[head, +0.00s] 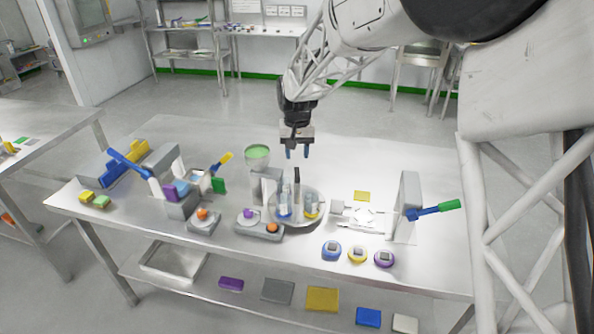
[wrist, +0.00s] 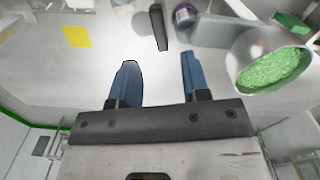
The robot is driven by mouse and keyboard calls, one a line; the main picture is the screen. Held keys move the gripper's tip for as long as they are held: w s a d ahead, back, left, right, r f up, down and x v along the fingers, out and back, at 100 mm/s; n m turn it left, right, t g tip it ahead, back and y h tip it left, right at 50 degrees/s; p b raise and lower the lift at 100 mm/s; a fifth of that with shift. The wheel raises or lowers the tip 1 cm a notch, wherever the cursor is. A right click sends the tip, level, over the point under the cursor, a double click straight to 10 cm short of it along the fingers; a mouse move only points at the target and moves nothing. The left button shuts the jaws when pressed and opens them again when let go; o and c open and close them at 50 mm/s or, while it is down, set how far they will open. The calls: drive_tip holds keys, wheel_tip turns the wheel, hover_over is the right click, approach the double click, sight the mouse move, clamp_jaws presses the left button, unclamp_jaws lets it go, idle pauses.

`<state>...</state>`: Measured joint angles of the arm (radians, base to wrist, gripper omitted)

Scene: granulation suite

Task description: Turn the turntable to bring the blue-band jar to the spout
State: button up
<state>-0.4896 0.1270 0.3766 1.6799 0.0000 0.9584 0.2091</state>
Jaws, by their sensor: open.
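The round grey turntable (head: 300,225) stands mid-table with a dark upright post (head: 297,183) on it. The blue-band jar (head: 285,211) is at its front left and a yellow-band jar (head: 311,211) at its front right. A hopper with green granules (head: 257,154) stands on a grey support behind left; its spout is not clear. My gripper (head: 297,153) is open and empty, above and behind the turntable. In the wrist view, its fingers (wrist: 158,68) are apart from the post (wrist: 159,28); a purple-topped jar (wrist: 184,16) is beside the post, and the hopper (wrist: 268,68) is at right.
A grey block with purple and orange knobs (head: 259,226) sits front left of the turntable. Blue, yellow and purple round pieces (head: 357,254) lie front right. An upright grey panel with a green-tipped lever (head: 409,205) stands right. Blue-handled and yellow-handled fixtures (head: 178,195) crowd the left.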

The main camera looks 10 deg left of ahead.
sight(297, 172)
drive_tip(key=shift+f, duration=3.45)
clamp_jaws()
